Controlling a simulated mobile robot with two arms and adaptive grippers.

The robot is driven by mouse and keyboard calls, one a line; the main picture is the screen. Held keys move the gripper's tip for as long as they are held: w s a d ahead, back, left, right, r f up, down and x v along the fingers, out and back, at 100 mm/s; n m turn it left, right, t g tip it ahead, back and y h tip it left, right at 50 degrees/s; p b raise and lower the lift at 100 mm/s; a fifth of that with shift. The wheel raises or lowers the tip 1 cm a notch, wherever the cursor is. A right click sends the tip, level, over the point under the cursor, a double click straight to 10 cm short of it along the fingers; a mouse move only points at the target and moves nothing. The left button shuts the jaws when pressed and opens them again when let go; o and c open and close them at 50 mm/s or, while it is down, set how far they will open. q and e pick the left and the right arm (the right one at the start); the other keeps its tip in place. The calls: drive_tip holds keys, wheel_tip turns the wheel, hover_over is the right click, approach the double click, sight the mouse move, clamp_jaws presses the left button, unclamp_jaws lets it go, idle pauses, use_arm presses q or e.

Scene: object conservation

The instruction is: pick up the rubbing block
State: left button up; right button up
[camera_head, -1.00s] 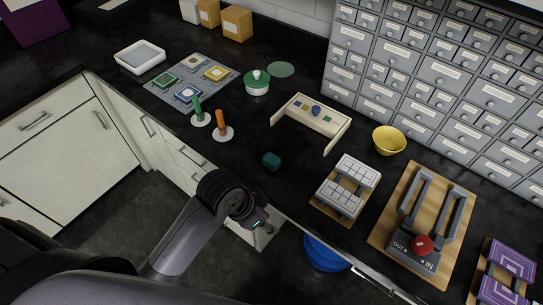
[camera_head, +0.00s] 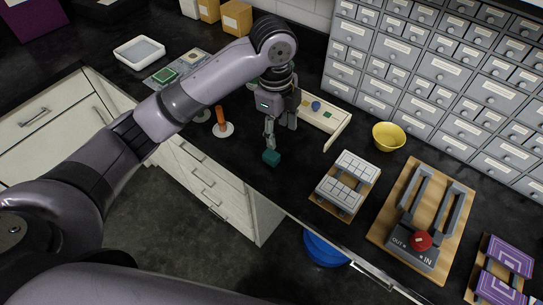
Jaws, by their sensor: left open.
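A small dark teal block (camera_head: 271,158), which I take for the rubbing block, lies on the black counter (camera_head: 235,163). My left gripper (camera_head: 280,136) points down just behind and above it and is open. One finger is right over or against the block's far edge; I cannot tell whether they touch. The block is not between the fingers. My right gripper is not in view.
A wooden rack (camera_head: 326,120) stands close behind the gripper, partly hidden. A white-tiled stand (camera_head: 347,182) is to the right, with a yellow bowl (camera_head: 388,137) behind it. An orange-handled tool (camera_head: 221,122) stands to the left. The counter's front edge is close to the block.

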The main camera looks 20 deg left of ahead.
use_arm(q)
wheel_tip(320, 180, up, 4)
drive_tip(key=w+a+m, duration=0.1)
drive_tip(key=w+a, duration=0.1)
drive_tip(key=p, duration=0.2)
approach(271, 154)
drive_tip(key=shift+y, duration=0.4)
drive_tip(key=f, duration=0.5)
drive_tip(key=shift+w+d, duration=0.2)
drive_tip(key=shift+d, duration=0.15)
wheel_tip(271, 154, down, 5)
drive_tip(key=shift+s+r+p, duration=0.1)
drive_tip(key=shift+p, duration=0.75)
drive_tip(key=shift+f, duration=0.35)
drive_tip(key=shift+c, duration=0.4)
clamp_jaws()
drive_tip(key=shift+r, duration=0.1)
